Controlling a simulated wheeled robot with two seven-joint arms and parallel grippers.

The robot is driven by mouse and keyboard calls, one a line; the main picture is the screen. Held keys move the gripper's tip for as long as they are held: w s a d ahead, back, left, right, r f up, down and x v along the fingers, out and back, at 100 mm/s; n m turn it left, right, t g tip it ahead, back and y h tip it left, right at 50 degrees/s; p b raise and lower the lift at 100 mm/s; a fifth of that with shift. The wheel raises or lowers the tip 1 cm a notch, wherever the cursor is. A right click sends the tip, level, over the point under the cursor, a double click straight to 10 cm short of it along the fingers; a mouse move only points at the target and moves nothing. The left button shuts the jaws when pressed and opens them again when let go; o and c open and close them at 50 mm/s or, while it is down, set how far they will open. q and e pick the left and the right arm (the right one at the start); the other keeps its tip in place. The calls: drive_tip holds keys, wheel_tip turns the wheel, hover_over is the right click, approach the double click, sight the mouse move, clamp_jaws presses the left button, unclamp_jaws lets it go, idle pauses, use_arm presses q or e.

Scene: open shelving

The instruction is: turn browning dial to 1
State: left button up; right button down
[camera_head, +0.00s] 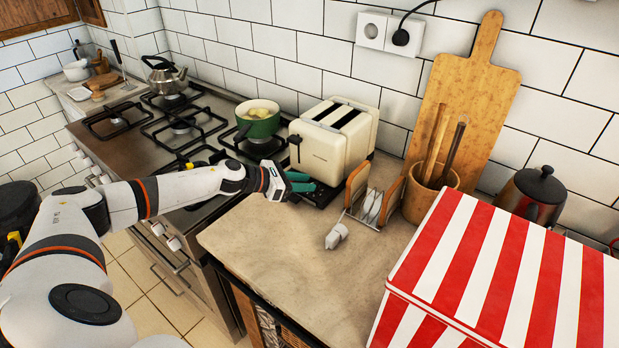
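The cream toaster (319,149) with two slots stands on the counter against the tiled wall, right of the stove. Its dark lever shows on the left end. My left gripper (304,183) reaches in from the left. Its teal fingertips are low in front of the toaster, close to its dark base. The browning dial cannot be made out; it is too small or hidden by the gripper. I cannot tell whether the fingers touch the toaster or how far apart they are. My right gripper is not in view.
A green pot (258,125) sits on the stove (140,150) left of the toaster. A small rack (371,200) and a wooden utensil pot (420,197) stand to its right. A red-and-white striped box (500,270) fills the right front. The counter (275,240) before the gripper is mostly clear.

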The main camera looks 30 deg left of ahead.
use_arm(q)
drive_tip(key=shift+w+d+f, duration=0.2)
drive_tip(key=shift+w+d, duration=0.1)
drive_tip(key=shift+w, duration=0.15)
drive_tip(key=shift+w+d+f, duration=0.25)
drive_tip(key=shift+w+d, duration=0.05)
drive_tip(key=shift+w, duration=0.1)
drive_tip(key=shift+s, duration=0.1)
clamp_jaws()
